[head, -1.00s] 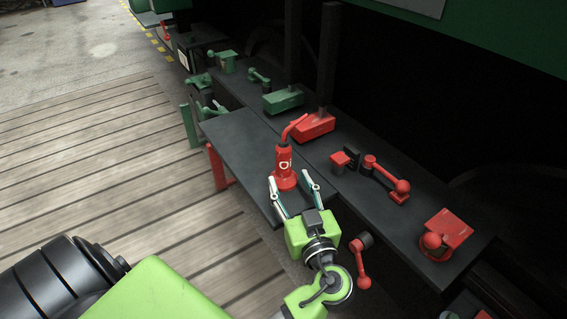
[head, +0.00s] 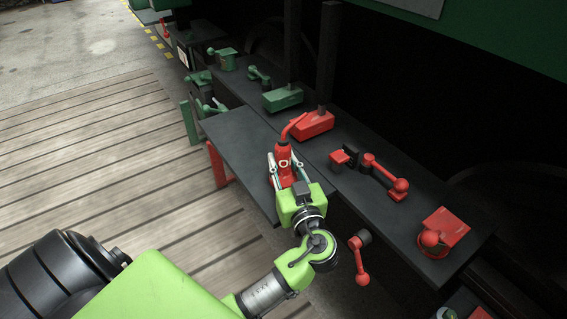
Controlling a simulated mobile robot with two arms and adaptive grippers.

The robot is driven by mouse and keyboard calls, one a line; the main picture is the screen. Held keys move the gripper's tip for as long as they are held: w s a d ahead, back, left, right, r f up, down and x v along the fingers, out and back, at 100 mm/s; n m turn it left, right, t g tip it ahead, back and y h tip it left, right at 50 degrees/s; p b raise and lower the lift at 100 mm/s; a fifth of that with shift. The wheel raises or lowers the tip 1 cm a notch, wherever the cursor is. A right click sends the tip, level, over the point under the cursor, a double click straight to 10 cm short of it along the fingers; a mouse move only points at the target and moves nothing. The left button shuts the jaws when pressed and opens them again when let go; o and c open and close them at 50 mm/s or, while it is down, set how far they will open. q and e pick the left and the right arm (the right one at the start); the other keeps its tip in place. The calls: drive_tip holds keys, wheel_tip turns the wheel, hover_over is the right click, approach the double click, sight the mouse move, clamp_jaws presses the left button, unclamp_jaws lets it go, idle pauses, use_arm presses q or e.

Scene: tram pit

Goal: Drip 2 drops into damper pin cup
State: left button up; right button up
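A red oil can (head: 284,158) with a long bent spout stands upright on the dark bench top (head: 237,146). The spout leans up and to the right. My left gripper (head: 285,166) reaches the can from the near side, with one finger on each side of its body. The fingers look spread, and I cannot see a firm grip on the can. No part is clearly recognisable as the damper pin cup.
A dark shelf behind the bench carries a red block with a post (head: 313,125), a red link with a ball (head: 385,176), a red box (head: 446,226) and green parts (head: 283,99). A red lever (head: 359,258) hangs at the shelf's near side. The wooden deck at left is clear.

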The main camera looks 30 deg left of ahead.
use_arm(q)
clamp_jaws()
drive_tip(key=shift+r, duration=0.1)
drive_tip(key=shift+r, duration=0.35)
wheel_tip(320, 180, up, 9)
drive_tip(key=shift+r+p, duration=0.1)
drive_tip(key=shift+p, duration=0.55)
use_arm(e)
drive_tip(key=s+f, duration=0.2)
drive_tip(key=f, duration=0.1)
drive_tip(key=shift+s+d+f, duration=0.15)
drive_tip(key=shift+s+f, duration=0.05)
drive_tip(key=shift+s, duration=0.15)
